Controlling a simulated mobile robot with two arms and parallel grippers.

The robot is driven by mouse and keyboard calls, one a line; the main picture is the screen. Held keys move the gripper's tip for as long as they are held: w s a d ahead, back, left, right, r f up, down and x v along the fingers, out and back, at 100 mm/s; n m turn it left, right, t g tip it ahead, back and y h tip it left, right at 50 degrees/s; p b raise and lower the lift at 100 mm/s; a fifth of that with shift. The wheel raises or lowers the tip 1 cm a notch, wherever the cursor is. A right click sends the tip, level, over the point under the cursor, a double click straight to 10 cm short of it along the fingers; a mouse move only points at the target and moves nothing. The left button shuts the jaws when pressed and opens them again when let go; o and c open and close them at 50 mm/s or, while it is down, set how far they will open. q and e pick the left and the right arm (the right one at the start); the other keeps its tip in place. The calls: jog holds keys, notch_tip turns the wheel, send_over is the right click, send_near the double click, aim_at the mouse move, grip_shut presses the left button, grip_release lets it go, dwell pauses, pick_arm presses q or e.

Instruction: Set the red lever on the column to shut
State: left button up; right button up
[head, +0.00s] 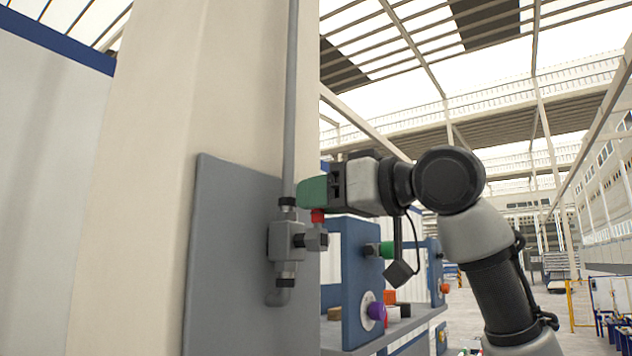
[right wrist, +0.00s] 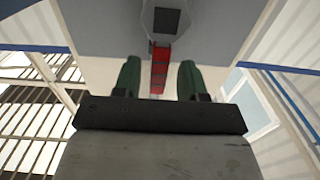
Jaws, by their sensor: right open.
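The red lever (head: 318,215) shows as a small red piece just above the grey valve (head: 288,242) on the column's panel; my gripper hides the rest in the head view. In the right wrist view the red lever (right wrist: 159,70) runs from the dark square end of the valve (right wrist: 166,20) down between my green fingers. My right gripper (head: 312,192) is beside the valve, level with the pipe just above it. In the right wrist view the right gripper (right wrist: 158,78) is open, with a gap on each side of the lever. My left gripper is not in view.
A grey pipe (head: 291,100) runs down the beige column (head: 225,80) into the valve, over a grey panel (head: 225,260). Behind, a blue stand (head: 361,280) carries a green part (head: 387,250) and a purple knob (head: 376,311). Open hall floor lies to the right.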

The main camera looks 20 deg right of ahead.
jog(key=shift+w+a, duration=0.2)
jog(key=shift+w, duration=0.1)
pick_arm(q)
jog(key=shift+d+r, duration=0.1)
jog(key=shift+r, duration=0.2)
pick_arm(e)
jog(key=shift+w, duration=0.15)
grip_shut()
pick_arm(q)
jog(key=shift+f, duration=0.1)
